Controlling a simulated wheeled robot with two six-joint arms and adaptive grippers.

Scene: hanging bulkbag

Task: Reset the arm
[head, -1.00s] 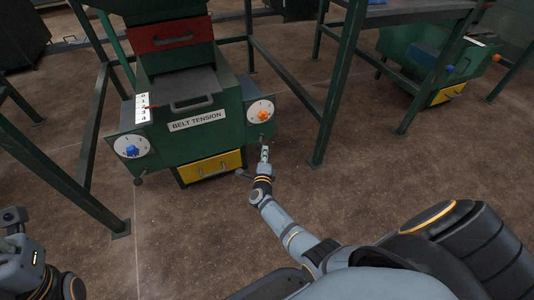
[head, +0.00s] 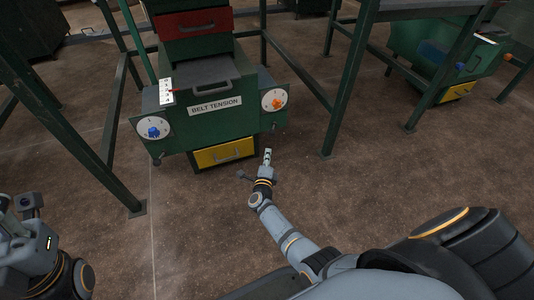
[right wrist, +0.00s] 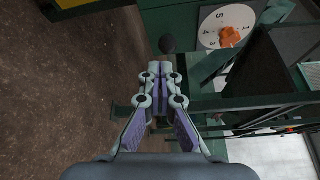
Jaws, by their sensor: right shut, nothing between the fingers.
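My right gripper (head: 267,157) reaches forward from the lower right in the head view, below and apart from the green machine (head: 230,118). It is shut and empty. In the right wrist view its closed fingers (right wrist: 160,75) show at the centre, with a dark round knob (right wrist: 168,45) just beyond them. My left arm (head: 30,245) shows at the lower left of the head view, but its fingertips cannot be made out. The machine carries a "BELT TENSION" label, a dial with an orange knob (head: 277,103) on the right and a dial with a blue knob (head: 153,132) on the left.
The machine has a yellow drawer (head: 224,153) below and a red drawer (head: 192,23) above. Green steel posts (head: 352,80) stand on both sides. A second green machine (head: 440,55) is at the back right. The brown floor (head: 370,195) in front is open.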

